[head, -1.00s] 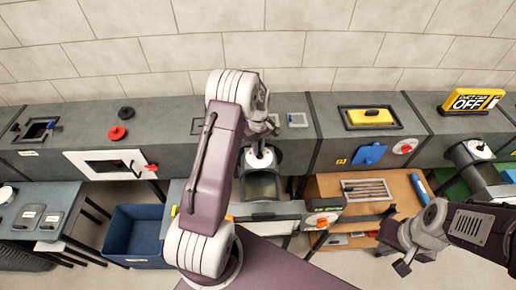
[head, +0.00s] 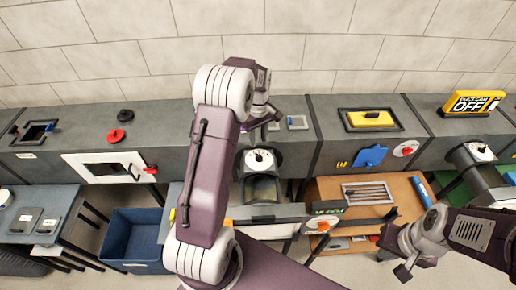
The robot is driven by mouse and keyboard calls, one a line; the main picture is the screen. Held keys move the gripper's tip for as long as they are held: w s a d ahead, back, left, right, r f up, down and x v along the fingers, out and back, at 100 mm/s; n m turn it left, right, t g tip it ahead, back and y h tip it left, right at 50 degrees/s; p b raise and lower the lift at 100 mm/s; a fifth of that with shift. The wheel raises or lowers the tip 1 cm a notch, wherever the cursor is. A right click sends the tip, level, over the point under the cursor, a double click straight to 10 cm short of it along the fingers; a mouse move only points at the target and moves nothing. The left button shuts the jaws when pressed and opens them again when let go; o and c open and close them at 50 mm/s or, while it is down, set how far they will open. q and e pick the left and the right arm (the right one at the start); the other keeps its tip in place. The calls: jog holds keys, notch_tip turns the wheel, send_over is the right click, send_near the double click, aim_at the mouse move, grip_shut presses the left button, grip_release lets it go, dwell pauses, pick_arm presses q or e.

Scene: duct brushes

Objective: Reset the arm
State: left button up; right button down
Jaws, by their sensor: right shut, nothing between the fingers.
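My left arm stands in the middle of the head view. Its gripper (head: 263,117) is by the top of the grey duct (head: 190,122), just above a round white dial (head: 260,159) and apart from it. Its fingers are small and partly hidden by the wrist, so I cannot tell if they are open. My right gripper (head: 403,270) is at the lower right, pointing down in front of the wooden shelf unit (head: 335,190). It is shut and empty.
A yellow-handled hatch (head: 371,119) and a yellow "OFF" sign (head: 472,103) are on the duct at the right. A red knob (head: 115,136) and a white-framed opening (head: 80,163) are at the left. A blue bin (head: 135,238) stands on the floor.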

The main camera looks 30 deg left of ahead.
pick_arm(q)
jog(key=shift+r, duration=0.85)
